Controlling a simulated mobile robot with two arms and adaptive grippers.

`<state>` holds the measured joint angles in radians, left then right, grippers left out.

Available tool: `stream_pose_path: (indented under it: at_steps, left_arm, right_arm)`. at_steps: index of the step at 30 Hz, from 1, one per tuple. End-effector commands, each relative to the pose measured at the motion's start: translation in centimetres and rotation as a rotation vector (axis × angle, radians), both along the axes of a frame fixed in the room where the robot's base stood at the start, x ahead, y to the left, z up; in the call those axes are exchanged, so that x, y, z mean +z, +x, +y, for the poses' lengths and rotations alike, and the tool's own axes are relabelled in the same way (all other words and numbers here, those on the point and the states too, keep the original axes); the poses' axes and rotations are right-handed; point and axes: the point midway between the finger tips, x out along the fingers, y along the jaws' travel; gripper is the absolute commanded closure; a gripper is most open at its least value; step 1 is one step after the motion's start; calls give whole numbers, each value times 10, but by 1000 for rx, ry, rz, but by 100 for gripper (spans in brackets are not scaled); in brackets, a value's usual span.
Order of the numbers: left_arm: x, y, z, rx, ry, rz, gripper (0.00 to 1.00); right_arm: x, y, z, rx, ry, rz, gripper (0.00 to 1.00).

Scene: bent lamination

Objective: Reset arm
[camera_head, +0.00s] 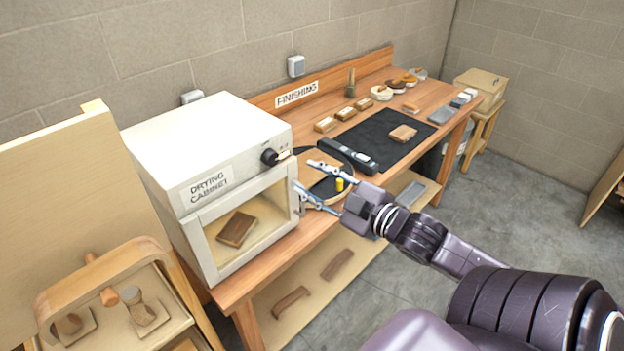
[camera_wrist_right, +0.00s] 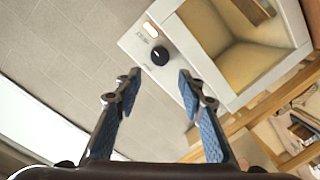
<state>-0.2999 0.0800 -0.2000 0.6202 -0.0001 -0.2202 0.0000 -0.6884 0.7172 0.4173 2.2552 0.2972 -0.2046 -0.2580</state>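My right arm comes in from the lower right in the head view. Its gripper (camera_head: 312,182) is open and empty, in front of the right front edge of the white drying cabinet (camera_head: 212,130). In the right wrist view the two blue-padded fingers (camera_wrist_right: 155,100) stand apart with nothing between them. The cabinet's black knob (camera_wrist_right: 160,55) and its window show beyond them. The cabinet door looks closed, and a brown block (camera_head: 236,229) is visible behind the glass. My left gripper is not in view.
The wooden workbench (camera_head: 440,93) carries a black mat (camera_head: 378,136) with a wooden block (camera_head: 403,132), a dark device (camera_head: 347,156) and a round tray with a yellow piece. A wooden rack with tools stands at the lower left. Grey floor (camera_head: 500,215) is open to the right.

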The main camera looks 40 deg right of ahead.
Motion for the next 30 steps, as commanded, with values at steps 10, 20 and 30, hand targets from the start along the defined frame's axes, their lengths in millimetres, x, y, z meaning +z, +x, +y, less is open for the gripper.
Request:
stream_pose_path:
  at_steps: [10, 20, 30]
  left_arm:
    - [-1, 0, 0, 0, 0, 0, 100]
    - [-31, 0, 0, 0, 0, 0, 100]
    - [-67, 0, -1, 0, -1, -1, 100]
  right_arm:
    - [-5, 0, -3, -7, 3, 5, 64]
    - [-179, -13, -72, -205, 115, 209, 64]
    - [-427, -90, -87, -405, 262, 534, 64]
